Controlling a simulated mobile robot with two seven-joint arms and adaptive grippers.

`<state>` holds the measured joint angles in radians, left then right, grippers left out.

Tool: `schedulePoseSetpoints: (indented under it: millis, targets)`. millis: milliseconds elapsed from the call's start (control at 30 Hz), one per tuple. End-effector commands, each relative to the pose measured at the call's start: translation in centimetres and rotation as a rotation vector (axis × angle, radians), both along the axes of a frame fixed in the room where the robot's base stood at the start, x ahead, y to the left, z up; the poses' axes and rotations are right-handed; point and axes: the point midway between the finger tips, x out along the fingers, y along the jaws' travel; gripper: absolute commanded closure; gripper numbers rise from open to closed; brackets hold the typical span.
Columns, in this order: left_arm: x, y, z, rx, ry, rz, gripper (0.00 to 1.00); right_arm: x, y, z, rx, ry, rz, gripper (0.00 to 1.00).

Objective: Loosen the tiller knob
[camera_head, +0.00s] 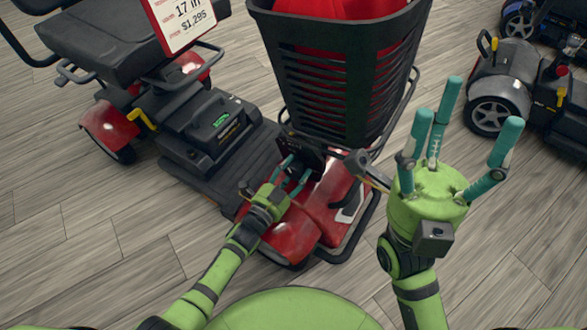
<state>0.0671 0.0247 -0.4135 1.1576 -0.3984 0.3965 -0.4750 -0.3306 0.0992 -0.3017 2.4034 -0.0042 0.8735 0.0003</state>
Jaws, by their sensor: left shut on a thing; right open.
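The red and black scooter (318,215) stands in front of me, with its tiller base low beneath the basket. My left gripper (291,174) reaches in at the tiller base, its teal fingers shut around a small dark part that I take to be the tiller knob. The fingers and the shade hide most of the knob, so its turn cannot be read. My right gripper (455,135) is open and empty, fingers pointing up, to the right of the basket and apart from the scooter.
A black basket (345,85) holding something red (340,8) overhangs the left gripper closely. The scooter's seat (130,40) and a price sign (183,18) are at upper left. Another scooter (500,85) stands at upper right. The wooden floor (520,230) is clear at lower right.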

Motion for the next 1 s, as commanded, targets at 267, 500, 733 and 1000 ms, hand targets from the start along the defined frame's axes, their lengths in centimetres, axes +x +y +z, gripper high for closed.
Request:
schedulePoseSetpoints:
  millis: [267, 500, 733, 1000]
  targets:
    - [-0.21, -0.25, -0.01, -0.086, 0.054, -0.006, 0.80, 0.35, 0.42, 0.56, -0.015, 0.026, 0.004, 0.35]
    - [-0.21, -0.27, -0.01, -0.109, 0.067, -0.006, 0.80, 0.42, 0.54, 0.55, -0.021, 0.032, 0.004, 0.35]
    - [-0.20, -0.29, 0.01, -0.111, 0.068, -0.006, 0.80, 0.41, 0.57, 0.52, -0.022, 0.033, 0.006, 0.35]
    - [-0.12, -0.21, 0.04, -0.109, 0.067, -0.004, 0.37, 0.40, 0.58, 0.52, -0.023, 0.034, 0.006, 0.35]
